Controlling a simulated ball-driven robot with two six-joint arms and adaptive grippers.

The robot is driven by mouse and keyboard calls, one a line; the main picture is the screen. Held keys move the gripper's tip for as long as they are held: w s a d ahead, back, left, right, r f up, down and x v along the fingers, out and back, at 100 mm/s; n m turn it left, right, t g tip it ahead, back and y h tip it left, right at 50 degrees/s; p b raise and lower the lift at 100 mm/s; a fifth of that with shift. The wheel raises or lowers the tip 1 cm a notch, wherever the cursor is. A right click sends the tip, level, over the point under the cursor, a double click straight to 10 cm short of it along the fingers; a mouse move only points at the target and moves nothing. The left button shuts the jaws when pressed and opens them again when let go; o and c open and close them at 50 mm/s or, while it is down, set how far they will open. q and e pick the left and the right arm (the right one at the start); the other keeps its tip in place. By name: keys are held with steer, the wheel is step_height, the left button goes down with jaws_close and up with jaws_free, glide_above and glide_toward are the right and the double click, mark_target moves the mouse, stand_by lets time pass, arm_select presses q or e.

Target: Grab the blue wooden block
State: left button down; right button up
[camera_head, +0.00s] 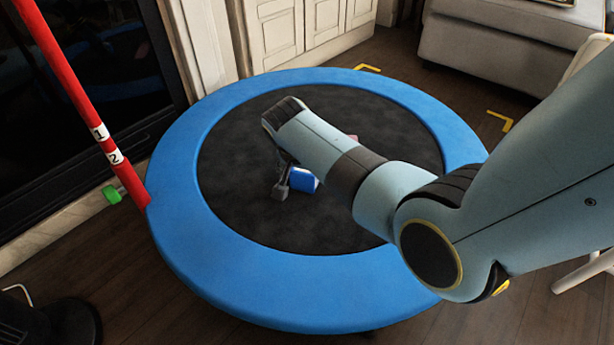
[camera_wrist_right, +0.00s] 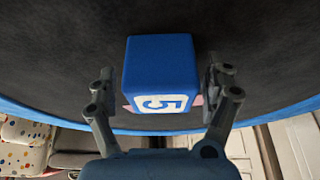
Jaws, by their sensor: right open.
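The blue wooden block (camera_head: 304,181) lies on the black bed of a round trampoline, partly hidden behind my right gripper in the head view. In the right wrist view the blue block (camera_wrist_right: 160,70) shows a white panel with a blue 5 and sits between the two fingers. My right gripper (camera_head: 283,190) is open, and it also shows in the right wrist view (camera_wrist_right: 160,82) with a finger on each side of the block. A small gap shows between the block and each finger. My left gripper is not in view.
The trampoline (camera_head: 190,240) has a padded blue rim. A small pinkish thing (camera_head: 352,138) is mostly hidden behind my right arm. White cabinets (camera_head: 275,35) stand behind.

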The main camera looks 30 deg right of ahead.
steer(key=c, duration=1.3)
steer(key=shift+r, duration=0.15)
